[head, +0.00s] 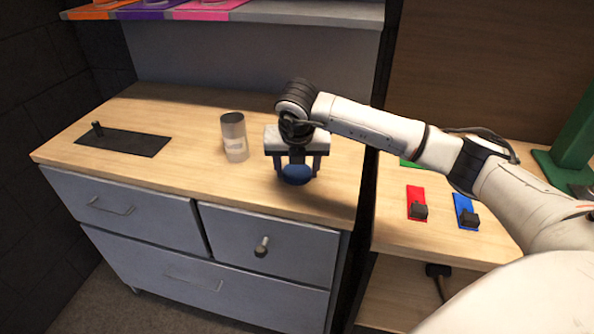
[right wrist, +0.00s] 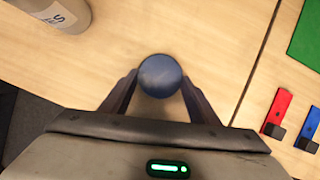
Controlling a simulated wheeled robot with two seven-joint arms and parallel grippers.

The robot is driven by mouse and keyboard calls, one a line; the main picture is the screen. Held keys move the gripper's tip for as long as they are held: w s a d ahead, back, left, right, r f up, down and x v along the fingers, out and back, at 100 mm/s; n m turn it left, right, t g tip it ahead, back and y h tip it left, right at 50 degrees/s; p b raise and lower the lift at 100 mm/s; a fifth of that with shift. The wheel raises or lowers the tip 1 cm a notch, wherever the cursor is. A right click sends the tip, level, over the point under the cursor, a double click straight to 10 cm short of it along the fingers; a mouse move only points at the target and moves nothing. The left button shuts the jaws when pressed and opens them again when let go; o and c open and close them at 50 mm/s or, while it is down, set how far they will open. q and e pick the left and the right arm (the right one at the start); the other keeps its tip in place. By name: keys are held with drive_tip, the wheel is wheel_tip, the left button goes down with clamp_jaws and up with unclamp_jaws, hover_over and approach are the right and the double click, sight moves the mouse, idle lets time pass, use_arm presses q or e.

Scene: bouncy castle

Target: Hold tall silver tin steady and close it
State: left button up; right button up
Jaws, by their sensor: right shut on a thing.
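The tall silver tin (head: 234,140) stands upright on the wooden counter, left of my right gripper (head: 297,171) and apart from it. Its top looks dark; I cannot tell whether that is an opening or a cover. In the right wrist view the tin (right wrist: 62,14) is partly cut off at the top left, with a pale label. My right gripper points down and is shut on a round dark blue thing (right wrist: 160,76), which may be a lid. The blue thing (head: 297,175) shows low between the fingers, close to the counter; I cannot tell whether it touches. My left gripper is out of view.
A dark plate with a small peg (head: 122,139) lies on the counter at the left. Right of a gap, a second table holds a red switch plate (head: 416,200), a blue one (head: 464,208) and a green stand (head: 574,130). The counter's front middle is clear.

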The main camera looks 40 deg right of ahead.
sight(297, 175)
wheel_tip(297, 175, up, 10)
drive_tip(key=b, duration=0.1)
idle(0.4)
drive_tip(key=s+a+f+m+g+y, duration=0.1)
drive_tip(key=s+a+f+m+g, duration=0.2)
drive_tip(key=s+a+m, duration=0.4)
drive_tip(key=s+a+f+m+g+y, duration=0.1)
drive_tip(key=s+a+f+m+g, duration=0.2)
drive_tip(key=s+m, duration=0.8)
drive_tip(key=shift+s+a+m+g+y, duration=0.35)
drive_tip(key=shift+a+m+g, duration=1.3)
drive_tip(key=shift+m, duration=3.85)
drive_tip(key=shift+a+f+t, duration=0.1)
drive_tip(key=shift+a+t, duration=0.45)
